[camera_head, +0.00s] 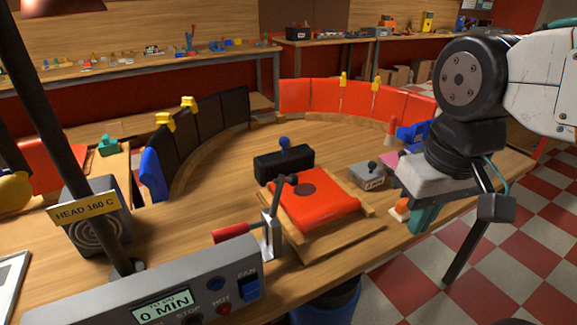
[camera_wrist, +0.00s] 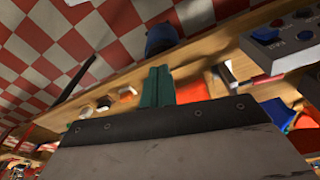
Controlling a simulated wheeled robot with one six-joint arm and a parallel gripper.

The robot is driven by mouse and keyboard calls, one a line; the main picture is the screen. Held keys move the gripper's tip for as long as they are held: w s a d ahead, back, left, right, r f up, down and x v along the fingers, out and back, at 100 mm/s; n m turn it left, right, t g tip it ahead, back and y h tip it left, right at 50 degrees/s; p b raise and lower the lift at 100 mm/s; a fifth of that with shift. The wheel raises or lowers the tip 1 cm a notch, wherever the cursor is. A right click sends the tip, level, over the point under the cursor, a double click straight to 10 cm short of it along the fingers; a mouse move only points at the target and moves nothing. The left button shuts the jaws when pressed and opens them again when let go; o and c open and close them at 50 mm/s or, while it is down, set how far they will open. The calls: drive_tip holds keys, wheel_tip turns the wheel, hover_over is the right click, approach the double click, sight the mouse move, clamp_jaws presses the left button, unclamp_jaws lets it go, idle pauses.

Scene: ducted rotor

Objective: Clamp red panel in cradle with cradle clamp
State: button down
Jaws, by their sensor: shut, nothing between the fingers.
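The cradle clamp (camera_head: 268,236) stands at the cradle's left side. Its red handle (camera_head: 232,232) points left, and its dark arm (camera_head: 281,200) tilts up toward the panel, with its knobbed end seeming to stand above the surface. A dark round spot (camera_head: 304,189) shows on the panel. My gripper (camera_head: 422,218) is right of the cradle, apart from panel and clamp. Its teal fingers (camera_wrist: 157,86) are together and empty in the wrist view.
A control box (camera_head: 170,292) stands at front left. A black block with a blue knob (camera_head: 284,162) is behind the cradle, and a grey box (camera_head: 370,175) is to its right. Black panels (camera_head: 205,125) and red panels (camera_head: 310,95) curve around the back. The table's middle is clear.

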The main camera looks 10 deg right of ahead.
drive_tip(key=w+a+r+n+h, duration=0.1)
drive_tip(key=w+a+r+n, duration=0.3)
drive_tip(key=w+a, duration=0.7)
drive_tip(key=w+a+h, duration=0.2)
drive_tip(key=w+a, duration=0.3)
drive_tip(key=a, duration=0.9)
hover_over(273, 201)
drive_tip(key=a, duration=0.1)
drive_tip(key=shift+s+f, duration=0.15)
drive_tip(key=shift+f, duration=1.5)
drive_tip(key=shift+s+f, duration=0.15)
drive_tip(key=shift+f, duration=1.45)
drive_tip(key=shift+s+f, duration=0.15)
drive_tip(key=shift+f, duration=1.5)
drive_tip(key=shift+y, duration=0.4)
